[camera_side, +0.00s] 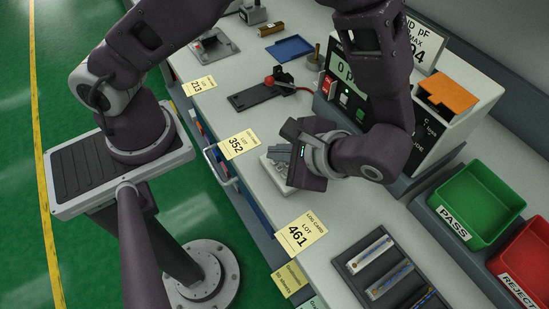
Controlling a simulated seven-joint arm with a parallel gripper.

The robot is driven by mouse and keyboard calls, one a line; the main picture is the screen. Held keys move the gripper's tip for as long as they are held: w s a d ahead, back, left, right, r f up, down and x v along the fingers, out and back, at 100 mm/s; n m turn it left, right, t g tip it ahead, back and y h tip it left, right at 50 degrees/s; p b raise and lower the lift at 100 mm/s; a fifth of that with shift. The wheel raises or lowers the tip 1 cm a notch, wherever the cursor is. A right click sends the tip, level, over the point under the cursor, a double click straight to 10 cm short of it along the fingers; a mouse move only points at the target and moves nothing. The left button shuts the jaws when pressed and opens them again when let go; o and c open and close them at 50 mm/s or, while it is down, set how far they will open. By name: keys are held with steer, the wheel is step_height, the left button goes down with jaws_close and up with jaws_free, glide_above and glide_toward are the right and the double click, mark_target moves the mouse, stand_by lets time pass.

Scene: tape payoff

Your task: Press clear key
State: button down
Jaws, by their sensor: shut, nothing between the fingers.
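The instrument (333,112) stands on the bench right of centre, with a dark front panel and a small display (345,72). A red key (329,87), a pale key (345,99) and a green key (361,114) show on its front. Their lettering is too small to read, so I cannot tell which is the clear key. My gripper (277,153) is shut and empty, in front of the instrument and apart from its keys. It appears low over a pale fixture (268,172), which it partly hides. My forearm covers part of the instrument's front.
A black lever device with a red knob (269,81) sits behind my gripper. A green PASS bin (476,203), a red REJECT bin (527,262) and a dark tray (381,268) of strips lie at the right. An orange piece (449,95) tops the instrument. LOT cards line the front edge.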

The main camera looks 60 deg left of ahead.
steer(key=shift+r, duration=0.35)
steer(key=shift+r, duration=0.1)
steer(key=shift+r, duration=2.4)
steer(key=s+a+r+n+t+h, duration=0.3)
steer(key=a+r+h, duration=0.1)
steer(key=r, duration=0.3)
steer(key=s+a+r+n+t+h, duration=0.3)
steer(key=a+r+t+h, duration=0.1)
steer(key=r, duration=0.4)
steer(key=shift+a+r+n+t+h, duration=0.3)
steer(key=shift+a+h, duration=0.2)
steer(key=shift+a, duration=0.25)
